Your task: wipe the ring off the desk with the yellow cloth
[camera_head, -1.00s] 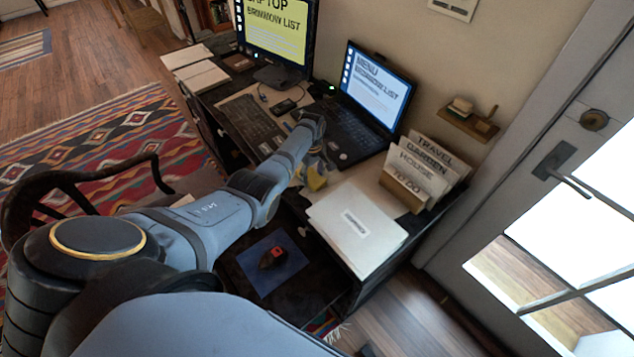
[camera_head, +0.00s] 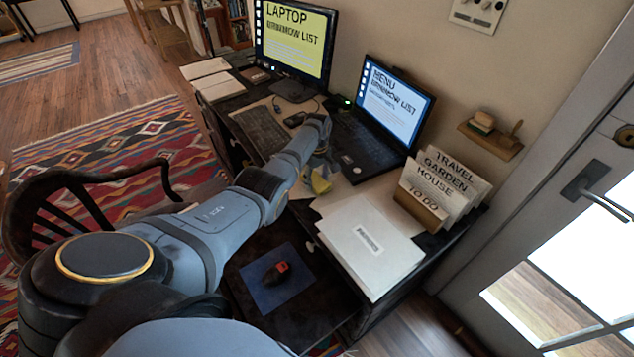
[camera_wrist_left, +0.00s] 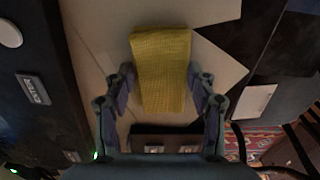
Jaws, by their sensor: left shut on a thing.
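The yellow cloth (camera_head: 320,182) is at my left gripper (camera_head: 323,164), low over the desk between the laptop and the white papers. In the left wrist view the cloth (camera_wrist_left: 162,68) is a yellow textured piece between the two fingers of my left gripper (camera_wrist_left: 160,84), which is shut on it. It extends past the fingertips over a pale sheet. I cannot tell if the cloth touches the desk (camera_head: 310,208). No ring shows; the cloth, gripper or papers may cover it. My right gripper is not in view.
The open laptop (camera_head: 395,105) and keyboard (camera_head: 262,130) are close to the gripper. A monitor (camera_head: 293,45) is behind. A chair (camera_head: 80,205) is at the left.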

